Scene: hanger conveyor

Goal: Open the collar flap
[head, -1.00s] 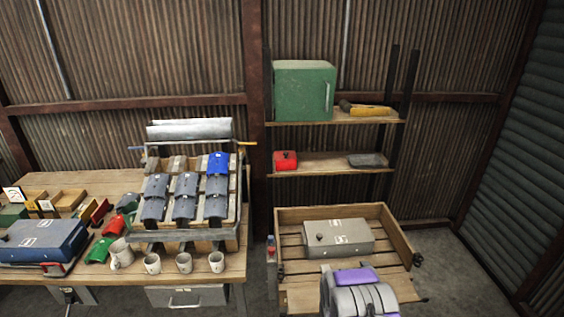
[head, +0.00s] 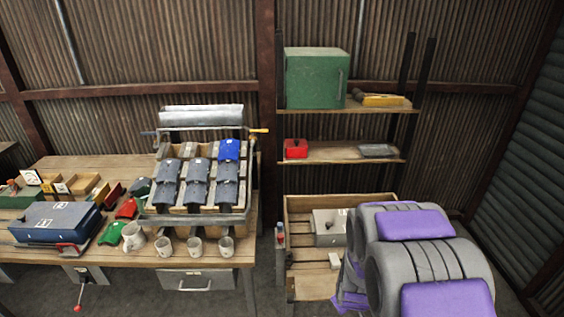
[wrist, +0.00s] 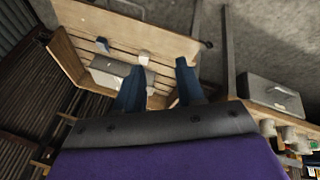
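No part is clearly recognisable as the collar flap. A slanted rack (head: 186,224) on the workbench holds rows of dark grey curved pieces (head: 197,182), with a blue one (head: 229,150) at the top right; one of these may be it, but I cannot tell. In the wrist view my gripper (wrist: 160,65) has two blue fingers spread apart with nothing held between them. It points down toward a wooden crate (wrist: 78,58), right of the workbench and well away from the rack. In the head view only my grey and purple arm shows; the gripper is hidden.
The crate (head: 299,211) holds a grey box (head: 328,232) and a small white block (head: 334,261). Mugs (head: 195,246) line the bench's front edge. A blue-grey case (head: 55,222) lies left. Wall shelves (head: 345,152) stand behind the crate. Floor beside the bench is clear.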

